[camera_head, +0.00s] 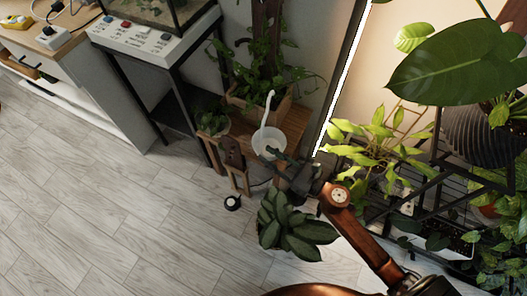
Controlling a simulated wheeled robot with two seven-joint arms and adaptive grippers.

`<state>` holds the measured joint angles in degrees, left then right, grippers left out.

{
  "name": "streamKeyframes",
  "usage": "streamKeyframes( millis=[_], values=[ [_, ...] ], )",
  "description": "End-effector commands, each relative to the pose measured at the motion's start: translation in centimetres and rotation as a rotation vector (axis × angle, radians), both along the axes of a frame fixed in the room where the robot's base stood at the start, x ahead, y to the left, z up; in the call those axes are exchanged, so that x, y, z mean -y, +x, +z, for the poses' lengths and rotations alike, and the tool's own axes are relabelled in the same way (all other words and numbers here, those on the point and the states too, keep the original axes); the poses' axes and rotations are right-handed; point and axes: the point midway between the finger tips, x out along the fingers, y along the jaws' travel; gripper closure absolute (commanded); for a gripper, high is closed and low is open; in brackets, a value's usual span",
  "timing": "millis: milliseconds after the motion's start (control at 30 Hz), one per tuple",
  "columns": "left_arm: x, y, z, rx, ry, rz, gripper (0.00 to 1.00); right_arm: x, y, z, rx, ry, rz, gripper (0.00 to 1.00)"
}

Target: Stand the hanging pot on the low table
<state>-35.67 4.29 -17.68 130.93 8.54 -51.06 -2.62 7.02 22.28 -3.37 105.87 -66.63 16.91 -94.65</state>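A plant with broad dark green leaves (292,232), which seems to be the hanging pot, shows just below my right gripper (281,163). Its leaves cover its pot, and no hanger can be made out. My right arm reaches in from the lower right. The gripper's dark fingers point up and left, close to a white vessel with a tall curved spout (267,141). I cannot tell whether they are open or shut, or whether they hold the plant. The wooden low table (297,122) stands behind, partly covered by plants. My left gripper is out of view.
A leafy plant in a wooden box (262,95) and a smaller potted plant (213,119) crowd the table area. A dark plant rack (432,178) fills the right. A tank stand (160,45) is at the upper left. The pale plank floor (130,225) is clear at left.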

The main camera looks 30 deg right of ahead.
Motion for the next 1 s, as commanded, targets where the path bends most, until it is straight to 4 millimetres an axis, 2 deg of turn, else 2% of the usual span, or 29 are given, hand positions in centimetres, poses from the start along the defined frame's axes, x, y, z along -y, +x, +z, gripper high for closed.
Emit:
streamKeyframes(
  millis=[200, 400, 567, 833, 933, 1000],
  values=[
    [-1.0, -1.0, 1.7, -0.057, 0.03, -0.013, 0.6, 2.3, -4.3, 0.3, 0.0, 0.003, -0.003, 0.76],
    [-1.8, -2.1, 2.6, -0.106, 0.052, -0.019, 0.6, 3.6, -6.8, 0.2, 0.0, 0.001, -0.001, 0.76],
    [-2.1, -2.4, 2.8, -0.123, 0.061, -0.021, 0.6, 4.0, -7.6, 0.2, 0.001, 0.002, 0.0, 0.76],
    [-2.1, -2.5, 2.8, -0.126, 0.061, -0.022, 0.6, 4.2, -7.7, 0.1, -0.008, 0.02, -0.01, 0.76],
    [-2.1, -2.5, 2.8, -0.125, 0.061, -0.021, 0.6, 5.4, -8.1, -0.1, -0.072, 0.157, -0.079, 0.76],
    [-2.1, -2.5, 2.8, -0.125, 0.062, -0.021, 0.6, 7.2, -8.7, -0.7, -0.164, 0.358, -0.18, 0.76]
  ],
)
